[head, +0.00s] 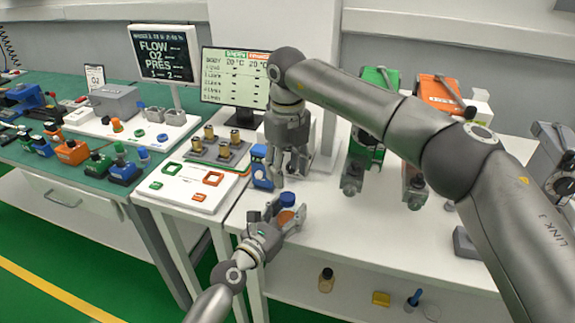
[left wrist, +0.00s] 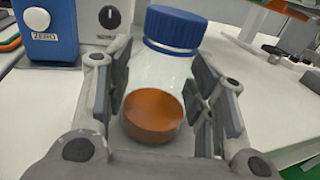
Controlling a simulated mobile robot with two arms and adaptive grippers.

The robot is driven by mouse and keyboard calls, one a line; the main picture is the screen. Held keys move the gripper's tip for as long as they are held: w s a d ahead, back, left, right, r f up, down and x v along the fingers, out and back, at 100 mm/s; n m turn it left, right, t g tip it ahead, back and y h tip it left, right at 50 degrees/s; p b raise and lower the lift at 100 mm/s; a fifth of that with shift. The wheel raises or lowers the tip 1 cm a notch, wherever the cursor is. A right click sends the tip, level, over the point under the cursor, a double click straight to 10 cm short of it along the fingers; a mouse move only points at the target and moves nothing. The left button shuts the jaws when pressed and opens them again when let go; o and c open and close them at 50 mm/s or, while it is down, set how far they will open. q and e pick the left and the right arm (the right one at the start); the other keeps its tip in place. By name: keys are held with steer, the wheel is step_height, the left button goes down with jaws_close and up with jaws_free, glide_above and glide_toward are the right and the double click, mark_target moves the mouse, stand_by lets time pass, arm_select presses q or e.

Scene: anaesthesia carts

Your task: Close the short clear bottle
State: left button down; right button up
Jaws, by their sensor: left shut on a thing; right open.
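The short clear bottle (left wrist: 162,74) stands between my left gripper's fingers in the left wrist view, with orange contents (left wrist: 153,117) low inside. A blue ribbed cap (left wrist: 175,28) sits at its top; I cannot tell whether it is screwed tight. In the head view the cap (head: 288,199) shows above the orange contents (head: 287,216), near the white table's front edge. My left gripper (head: 282,216) is shut on the bottle from the front left. My right gripper (head: 289,177) is open and points down, just above and behind the cap, apart from it.
A blue device (head: 261,167) stands close behind and left of the bottle. A white panel with coloured squares (head: 193,187) lies to the left. Green (head: 365,145) and orange-topped (head: 437,95) devices stand at the back right.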

mark_target(288, 196)
steer(key=n, duration=0.7)
steer(key=shift+r, duration=0.3)
step_height(288, 196, down, 8)
steer(key=shift+f, duration=0.1)
stand_by(0.4)
steer(key=c, duration=1.1)
steer(key=shift+m, duration=0.9)
steer(key=o, duration=1.2)
